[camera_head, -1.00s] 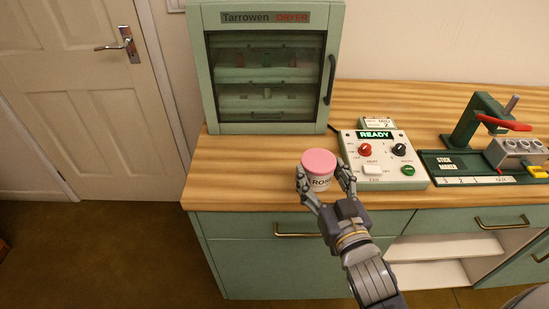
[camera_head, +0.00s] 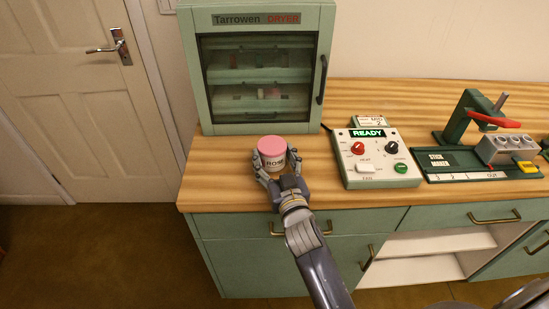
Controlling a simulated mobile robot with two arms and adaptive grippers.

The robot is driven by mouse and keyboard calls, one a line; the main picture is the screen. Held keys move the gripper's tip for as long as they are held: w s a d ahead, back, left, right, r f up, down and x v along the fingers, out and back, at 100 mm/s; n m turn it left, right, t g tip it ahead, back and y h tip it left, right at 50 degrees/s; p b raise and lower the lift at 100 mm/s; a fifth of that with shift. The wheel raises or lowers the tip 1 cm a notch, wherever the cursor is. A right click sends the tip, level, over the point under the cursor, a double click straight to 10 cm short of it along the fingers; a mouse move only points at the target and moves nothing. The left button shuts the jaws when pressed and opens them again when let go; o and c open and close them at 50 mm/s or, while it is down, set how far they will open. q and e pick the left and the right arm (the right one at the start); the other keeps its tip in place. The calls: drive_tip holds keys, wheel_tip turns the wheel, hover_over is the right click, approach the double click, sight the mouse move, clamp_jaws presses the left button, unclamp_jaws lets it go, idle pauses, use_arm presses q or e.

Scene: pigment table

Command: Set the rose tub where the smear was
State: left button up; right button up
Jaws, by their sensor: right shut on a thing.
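The rose tub (camera_head: 272,147) is a small white tub with a pink lid and a label that reads ROSE. It is upright at the counter's front part, before the dryer. My right gripper (camera_head: 274,165) is shut on it, with fingers around its lower sides. I cannot tell whether the tub's base touches the wood. No smear shows on the visible wood (camera_head: 225,180); the patch under the tub is hidden. My left gripper is not in view.
The green Tarrowen dryer (camera_head: 328,40) stands behind the tub, door shut. A control box (camera_head: 378,178) showing READY is to the right, then a green stick maker press (camera_head: 455,165). The counter is clear left of the tub, with its front edge close.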

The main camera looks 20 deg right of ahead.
drive_tip(key=shift+r, duration=0.1)
drive_tip(key=o, duration=1.2)
drive_tip(key=shift+f, duration=0.2)
drive_tip(key=shift+o, duration=0.5)
